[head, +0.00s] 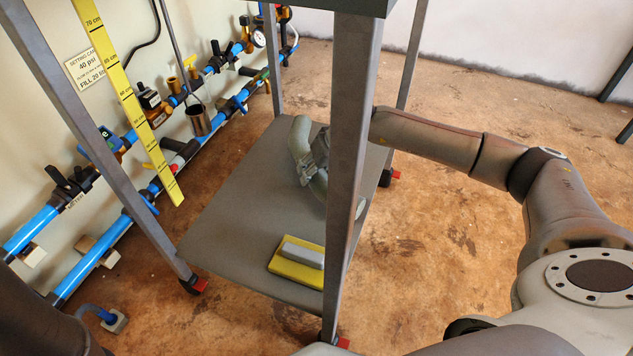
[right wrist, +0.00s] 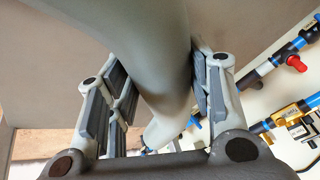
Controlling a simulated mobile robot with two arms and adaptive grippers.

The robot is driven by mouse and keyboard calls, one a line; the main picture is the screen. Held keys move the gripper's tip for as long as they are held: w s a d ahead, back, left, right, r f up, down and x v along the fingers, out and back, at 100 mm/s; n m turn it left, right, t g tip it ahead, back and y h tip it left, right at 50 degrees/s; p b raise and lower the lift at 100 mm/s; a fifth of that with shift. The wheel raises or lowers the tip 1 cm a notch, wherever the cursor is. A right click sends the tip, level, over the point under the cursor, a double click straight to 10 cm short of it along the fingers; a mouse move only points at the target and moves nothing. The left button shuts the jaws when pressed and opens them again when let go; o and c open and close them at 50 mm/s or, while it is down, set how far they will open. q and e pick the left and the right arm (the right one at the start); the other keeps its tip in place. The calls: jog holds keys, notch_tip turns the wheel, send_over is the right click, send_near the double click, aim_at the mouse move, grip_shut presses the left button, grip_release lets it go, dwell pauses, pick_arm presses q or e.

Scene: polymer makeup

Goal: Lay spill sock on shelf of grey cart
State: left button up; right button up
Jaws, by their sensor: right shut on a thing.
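The spill sock (head: 301,138) is a thick, bent grey-green tube, at the back of the lower shelf of the grey cart (head: 225,235) in the head view. My right gripper (head: 318,150) reaches in from the cart's right side and is shut around the sock's middle. In the right wrist view the sock (right wrist: 160,60) runs between the fingers of this gripper (right wrist: 155,100). A cart post hides part of the sock's lower end, and I cannot tell whether the sock touches the shelf. My left gripper is not in view.
A yellow pad (head: 285,268) with a grey block (head: 303,252) on it lies at the shelf's front right. The shelf's left part is bare. Cart posts (head: 350,150) and the upper deck (head: 345,6) surround the space. Blue pipes (head: 120,230) with valves run along the left wall.

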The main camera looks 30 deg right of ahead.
jog(key=shift+w+f+b, duration=0.1)
jog(key=shift+f+b, duration=1.2)
jog(key=shift+f, duration=0.25)
jog(key=shift+f, duration=0.15)
jog(key=o, duration=1.2)
